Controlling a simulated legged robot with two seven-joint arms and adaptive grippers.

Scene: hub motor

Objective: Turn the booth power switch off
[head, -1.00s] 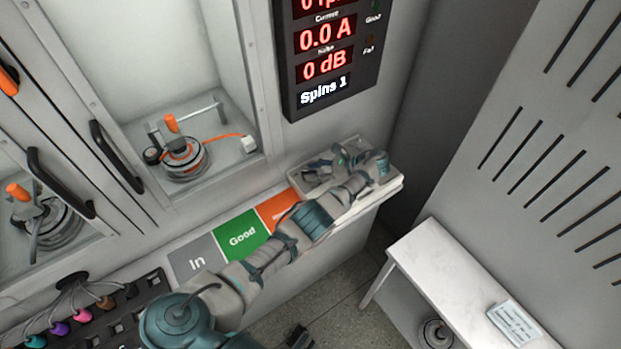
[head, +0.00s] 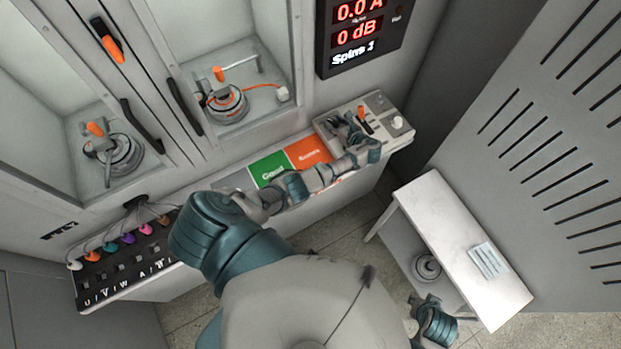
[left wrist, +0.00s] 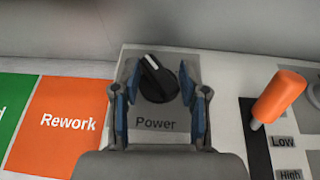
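The power switch is a black rotary knob (left wrist: 158,78) with a white pointer line on a grey plate marked "Power" in the left wrist view. Its pointer tilts to the upper left. My left gripper (left wrist: 159,88) is open, its two blue-padded fingers on either side of the knob, with a small gap visible at each side. In the head view my left gripper (head: 345,130) is over the left part of the control panel (head: 327,122) and hides the knob. My right gripper (head: 436,322) hangs low near the bottom edge, its fingers unclear.
An orange lever (left wrist: 279,97) with "Low" and "High" labels stands right of the knob. The orange "Rework" area (left wrist: 62,122) lies left of it. A display (head: 362,35) hangs above the panel. A white side table (head: 455,240) stands at right.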

